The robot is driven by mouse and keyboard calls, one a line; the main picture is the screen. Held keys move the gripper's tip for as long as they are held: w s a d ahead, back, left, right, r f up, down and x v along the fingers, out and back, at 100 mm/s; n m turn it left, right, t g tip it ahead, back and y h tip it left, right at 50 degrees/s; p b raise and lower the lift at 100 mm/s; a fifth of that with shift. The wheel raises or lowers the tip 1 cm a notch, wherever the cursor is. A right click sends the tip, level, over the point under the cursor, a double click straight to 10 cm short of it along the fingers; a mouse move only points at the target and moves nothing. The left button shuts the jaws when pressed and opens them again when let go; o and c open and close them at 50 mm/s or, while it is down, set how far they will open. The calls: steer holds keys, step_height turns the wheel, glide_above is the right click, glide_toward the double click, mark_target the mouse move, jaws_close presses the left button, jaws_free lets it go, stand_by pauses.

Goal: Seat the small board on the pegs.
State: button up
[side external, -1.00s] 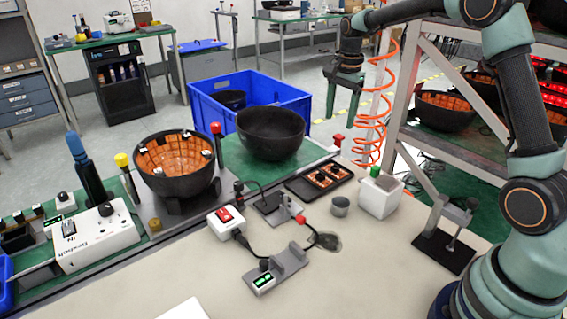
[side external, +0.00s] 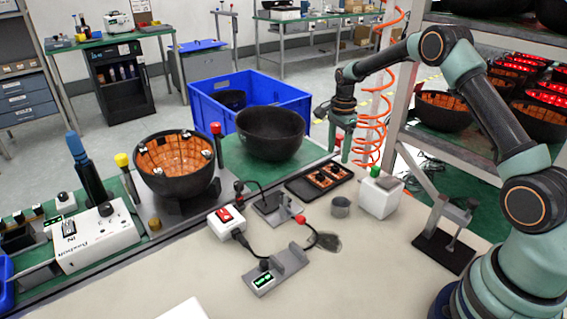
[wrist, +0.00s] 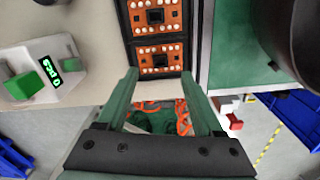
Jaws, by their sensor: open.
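Two small orange boards with pale pads and a dark centre chip lie in a black tray (side external: 300,189). In the wrist view the nearer board (wrist: 148,61) lies just past my fingertips, and the farther board (wrist: 140,22) is beyond it. My gripper (wrist: 159,76) is open and empty, its two green fingers pointing toward the tray. In the side view my gripper (side external: 341,152) hangs beside the tray's far end, apart from the boards. The orange-lined black bowl (side external: 180,183) has small white-and-dark fittings inside; I cannot tell whether these are the pegs.
A white box with a green button (side external: 379,196) stands right of the tray, with a metal cup (side external: 340,206) nearby. An empty dark bowl (side external: 270,134) sits on the green mat. A red-switch box (side external: 226,221) and a clamp stand (side external: 446,240) stand on the bench.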

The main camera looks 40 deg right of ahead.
steer(key=shift+f, duration=2.35)
jaws_close()
step_height(320, 180, up, 19)
steer(key=a+f+n, duration=0.5)
steer(key=a+n, duration=0.5)
steer(key=a, duration=0.1)
steer(key=w+a+f+n, duration=0.1)
steer(key=a+f+n, duration=0.4)
steer(key=a+n, duration=0.5)
steer(key=shift+a, duration=1.25)
steer(key=shift+r, duration=0.1)
